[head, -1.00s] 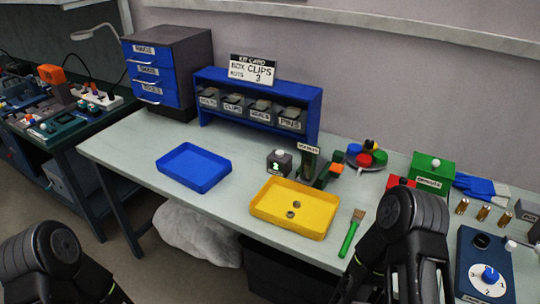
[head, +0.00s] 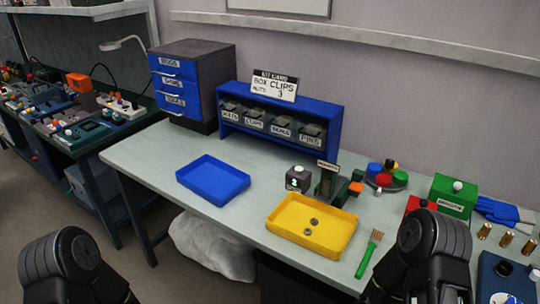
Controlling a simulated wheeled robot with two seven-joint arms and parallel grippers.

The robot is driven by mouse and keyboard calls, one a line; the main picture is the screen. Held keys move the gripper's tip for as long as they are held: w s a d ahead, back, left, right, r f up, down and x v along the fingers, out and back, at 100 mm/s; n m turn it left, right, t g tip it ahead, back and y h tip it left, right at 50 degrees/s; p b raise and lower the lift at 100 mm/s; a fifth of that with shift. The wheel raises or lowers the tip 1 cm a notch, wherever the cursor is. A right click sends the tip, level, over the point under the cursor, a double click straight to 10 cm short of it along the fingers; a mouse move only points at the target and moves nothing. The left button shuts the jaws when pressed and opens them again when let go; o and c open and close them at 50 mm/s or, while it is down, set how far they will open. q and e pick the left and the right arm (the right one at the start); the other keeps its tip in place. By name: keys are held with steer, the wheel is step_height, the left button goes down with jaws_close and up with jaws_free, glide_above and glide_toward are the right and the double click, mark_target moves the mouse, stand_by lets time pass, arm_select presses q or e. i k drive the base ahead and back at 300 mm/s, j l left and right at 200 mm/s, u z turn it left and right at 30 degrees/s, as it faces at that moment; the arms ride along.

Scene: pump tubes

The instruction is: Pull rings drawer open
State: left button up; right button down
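A grey cabinet (head: 214,75) with blue drawers stands at the far left end of the bench. Its three drawers are stacked, each with a white label and a bar handle, and all look shut. The top drawer (head: 169,67) has a label that seems to read RINGS, but the print is small. The middle drawer (head: 174,83) and the bottom drawer (head: 173,103) have labels too blurred to read surely. Only dark links of my two arms show at the lower left and lower right. Both grippers are out of view, and neither arm is near the cabinet.
A blue rack (head: 336,122) with labelled bins and a sign stands right of the cabinet. A blue tray (head: 212,180) and a yellow tray (head: 310,225) lie on the bench (head: 150,157). A green brush (head: 369,255) lies at the right. Bench surface before the cabinet is clear.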

mark_target(184, 69)
steer(key=i+j+u, duration=1.15)
steer(key=i, duration=0.2)
steer(key=i+j+u, duration=0.3)
steer(key=i, duration=0.2)
steer(key=i+u, duration=0.3)
steer(key=i, duration=0.2)
steer(key=i+z, duration=0.35)
steer(key=i, duration=0.15)
steer(key=i+j+z, duration=0.3)
steer(key=i, duration=0.15)
steer(key=i+z, duration=0.15)
steer(key=z, duration=0.3)
steer(key=i+z, duration=0.2)
steer(key=z, duration=0.2)
steer(key=i+z, duration=0.15)
steer(key=z, duration=0.3)
steer(key=i+j+z, duration=0.1)
steer(key=z, duration=0.3)
steer(key=i+j+z, duration=0.1)
steer(key=j+z, duration=0.15)
steer(key=z, duration=0.2)
steer(key=i+j+z, duration=0.2)
steer(key=z, duration=0.15)
steer(key=i+j+z, duration=0.15)
steer(key=z, duration=0.15)
steer(key=j, duration=0.1)
